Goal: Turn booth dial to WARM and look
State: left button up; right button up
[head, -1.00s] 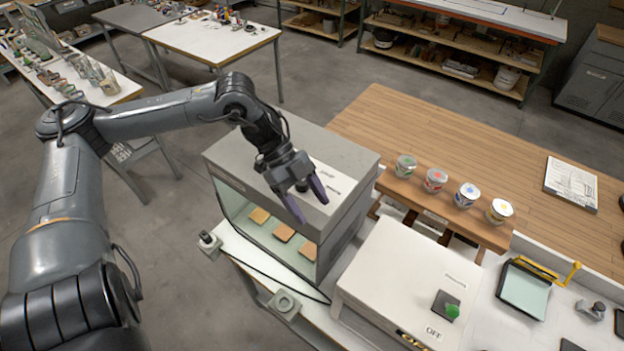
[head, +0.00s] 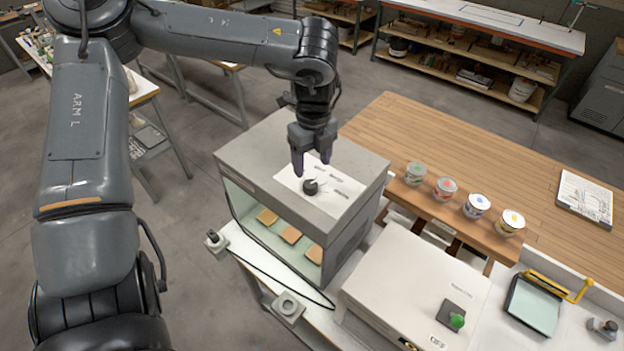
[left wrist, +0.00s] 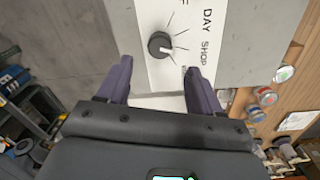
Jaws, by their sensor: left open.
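The booth (head: 270,160) is a grey box with a lit, open front and several tan tiles (head: 291,235) inside. Its black dial (head: 310,187) sits on a white label plate on the top; the dial also shows in the left wrist view (left wrist: 160,45), with tick marks around it and the words DAY and SHOP readable. The WARM mark cannot be read. My left gripper (head: 312,170) points down over the booth top, just behind the dial. In the left wrist view its purple fingers (left wrist: 160,72) are open and empty, with the dial ahead of them, apart. My right gripper is not in view.
Several lidded jars (head: 476,206) stand in a row on the wooden bench edge right of the booth. A small grey block (head: 288,306) lies on the front ledge.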

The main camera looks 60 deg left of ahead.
aim_at(311, 184)
pick_arm(q)
notch_tip(311, 184, down, 7)
jog(key=shift+s+f+p, duration=0.1)
jog(key=shift+f+p, duration=0.05)
jog(key=shift+p, duration=0.5)
jog(key=c, duration=1.1)
jog(key=shift+o, duration=0.2)
